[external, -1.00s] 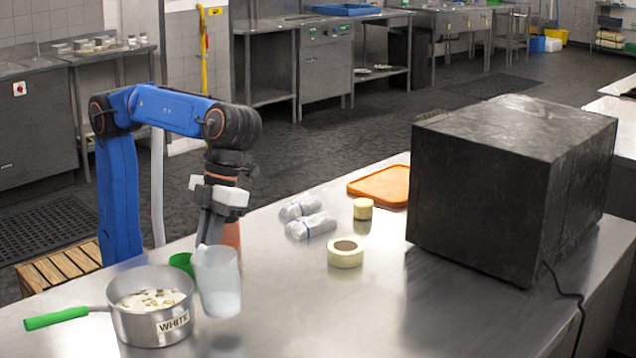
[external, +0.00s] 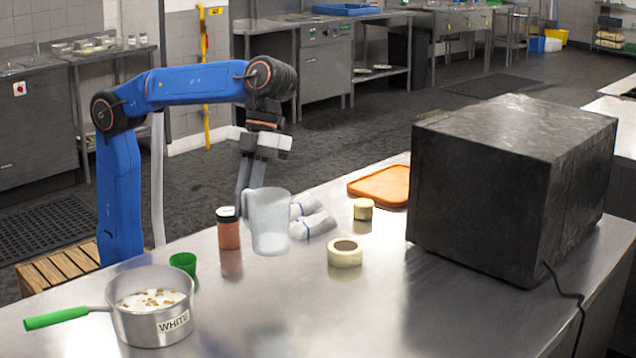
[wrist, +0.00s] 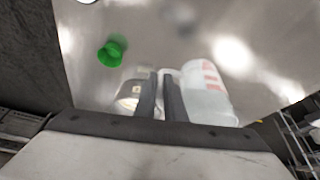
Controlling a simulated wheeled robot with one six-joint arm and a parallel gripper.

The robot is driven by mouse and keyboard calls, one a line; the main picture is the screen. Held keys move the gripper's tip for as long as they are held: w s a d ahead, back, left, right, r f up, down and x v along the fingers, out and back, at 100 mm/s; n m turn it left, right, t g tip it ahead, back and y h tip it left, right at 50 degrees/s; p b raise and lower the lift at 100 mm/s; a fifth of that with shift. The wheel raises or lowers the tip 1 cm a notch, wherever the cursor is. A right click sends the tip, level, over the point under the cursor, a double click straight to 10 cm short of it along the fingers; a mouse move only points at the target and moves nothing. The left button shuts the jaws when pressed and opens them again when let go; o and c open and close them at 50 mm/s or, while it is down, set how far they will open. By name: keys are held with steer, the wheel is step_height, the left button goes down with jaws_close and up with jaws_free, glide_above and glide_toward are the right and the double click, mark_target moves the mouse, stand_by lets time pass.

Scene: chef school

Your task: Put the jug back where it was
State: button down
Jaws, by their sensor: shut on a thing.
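The jug (external: 270,225) is a translucent, pale plastic measuring jug. My gripper (external: 245,205) is shut on it at its left side, where the handle is. The jug is upright and looks held above the steel counter, though the gap under it is hard to judge. In the wrist view the jug (wrist: 207,92), with red markings, is just right of the dark fingers of my gripper (wrist: 160,88).
A jar with orange contents and a dark lid (external: 228,228) stands close left of the jug. Wrapped rolls (external: 318,224) lie behind right, with a tape roll (external: 345,253) in front. A green cup (external: 183,262) and a saucepan (external: 150,325) are at front left. A black box (external: 510,190) stands right.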

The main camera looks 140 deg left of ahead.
steer(key=shift+s+a+f, duration=0.1)
steer(key=shift+f, duration=2.35)
steer(key=shift+a+f, duration=0.1)
steer(key=shift+f, duration=2.3)
steer(key=shift+f, duration=0.15)
steer(key=c, duration=1.8)
jaws_free()
steer(key=shift+c, duration=0.2)
steer(key=v, duration=1.2)
